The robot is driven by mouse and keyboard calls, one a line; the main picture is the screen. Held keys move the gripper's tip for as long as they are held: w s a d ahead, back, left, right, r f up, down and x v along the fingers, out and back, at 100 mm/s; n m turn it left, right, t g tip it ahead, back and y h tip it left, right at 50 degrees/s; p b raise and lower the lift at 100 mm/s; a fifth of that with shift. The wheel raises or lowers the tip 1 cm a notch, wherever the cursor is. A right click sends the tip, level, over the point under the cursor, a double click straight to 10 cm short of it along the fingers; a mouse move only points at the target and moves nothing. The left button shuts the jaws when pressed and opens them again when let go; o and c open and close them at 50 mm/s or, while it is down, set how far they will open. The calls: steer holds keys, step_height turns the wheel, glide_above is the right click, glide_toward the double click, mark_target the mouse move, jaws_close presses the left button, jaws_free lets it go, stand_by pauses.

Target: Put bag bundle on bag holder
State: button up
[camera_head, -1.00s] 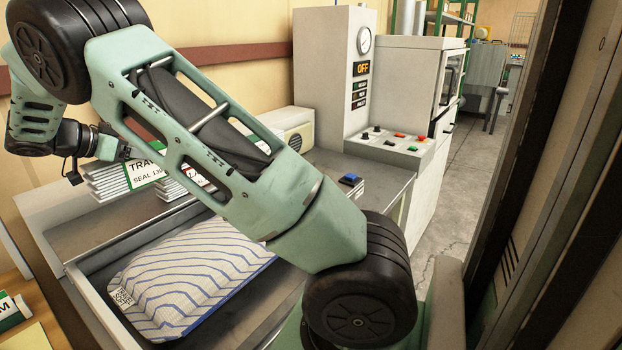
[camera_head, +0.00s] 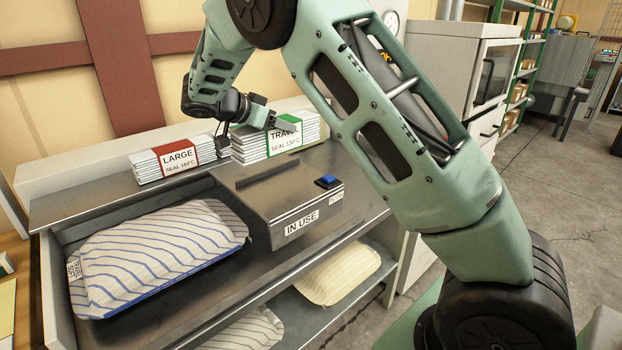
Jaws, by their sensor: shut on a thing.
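A bundle of flat white bags with a green TRAVEL label (camera_head: 285,146) is at the back of the metal bench, right of another bundle. My gripper (camera_head: 282,124) is shut on its upper part. I cannot tell whether the bundle is resting or held just above the surface. A similar bundle with a red LARGE label (camera_head: 173,160) lies to the left, close beside it. No separate bag holder can be made out clearly; my gripper and the bundles hide part of the ledge (camera_head: 95,172) at the back.
A grey sealing unit marked IN USE (camera_head: 292,212), with a blue button (camera_head: 326,181), stands in front of the TRAVEL bundle. A striped pillow (camera_head: 160,250) lies in the bench tray. A cream pillow (camera_head: 340,273) is on the shelf below. My arm covers the right middle.

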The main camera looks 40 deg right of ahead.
mark_target(280, 141)
steer(key=f, duration=0.1)
steer(key=f+p, duration=0.1)
steer(key=f, duration=0.3)
steer(key=shift+s+d+f, duration=0.1)
steer(key=shift+d, duration=0.15)
step_height(280, 141, down, 4)
steer(key=shift+f+p, duration=0.1)
steer(key=shift+p, duration=0.65)
steer(key=shift+f, duration=0.2)
steer(key=shift+a+f+b, duration=0.1)
steer(key=shift+f+b, duration=0.05)
steer(key=shift+b, duration=0.15)
steer(key=o, duration=1.3)
